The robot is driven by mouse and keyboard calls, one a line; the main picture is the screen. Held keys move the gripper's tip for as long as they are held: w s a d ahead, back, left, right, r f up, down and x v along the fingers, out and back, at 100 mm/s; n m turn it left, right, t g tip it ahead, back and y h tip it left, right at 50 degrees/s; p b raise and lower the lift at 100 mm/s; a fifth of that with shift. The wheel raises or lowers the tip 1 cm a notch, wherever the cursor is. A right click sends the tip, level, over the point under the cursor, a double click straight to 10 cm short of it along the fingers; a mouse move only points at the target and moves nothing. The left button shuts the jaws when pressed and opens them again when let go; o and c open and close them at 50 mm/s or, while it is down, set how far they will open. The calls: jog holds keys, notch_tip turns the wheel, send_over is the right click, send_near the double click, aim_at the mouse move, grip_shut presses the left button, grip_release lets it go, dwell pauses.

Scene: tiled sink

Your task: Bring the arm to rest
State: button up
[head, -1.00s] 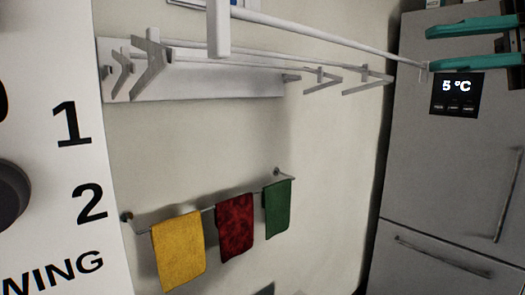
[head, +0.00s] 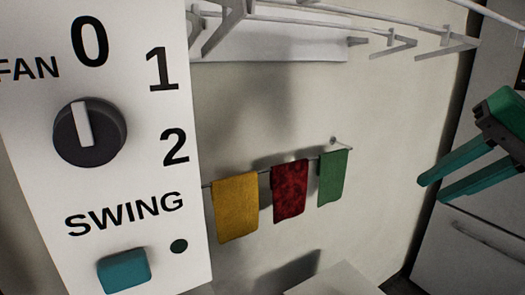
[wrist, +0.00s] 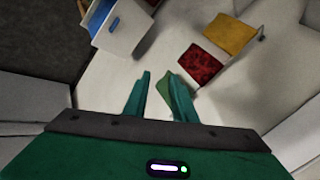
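My gripper (head: 434,189) is at the right of the head view, in front of the grey fridge. Its two teal fingers point down and to the left, with a gap between them. In the wrist view the fingers (wrist: 158,78) also stand apart, with nothing held between them. The green towel (wrist: 172,88) shows behind the fingers there and is partly covered by them.
A yellow towel (head: 236,207), a red towel (head: 289,190) and a green towel (head: 333,178) hang on a wall rail. A white drying rack (head: 400,42) juts out above. A large fan control panel (head: 150,225) fills the left. The fridge (head: 480,255) stands right.

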jog(key=s+d+f+g+h, duration=0.1)
jog(key=s+d+f+g, duration=0.1)
jog(key=f, duration=0.6)
jog(key=s+d+f+g+h, duration=0.1)
jog(key=s+d+f+g, duration=0.1)
jog(key=s+d+f, duration=0.2)
jog(key=s+d+f+g+h, duration=0.2)
jog(key=d+f, duration=0.4)
jog(key=f, duration=0.6)
jog(key=shift+s+f+m, duration=0.15)
jog(key=shift+s+m, duration=0.25)
jog(key=shift+s, duration=0.3)
jog(key=shift+w+f+g, duration=0.2)
jog(key=shift+w+g, duration=0.1)
jog(key=shift+w, duration=0.35)
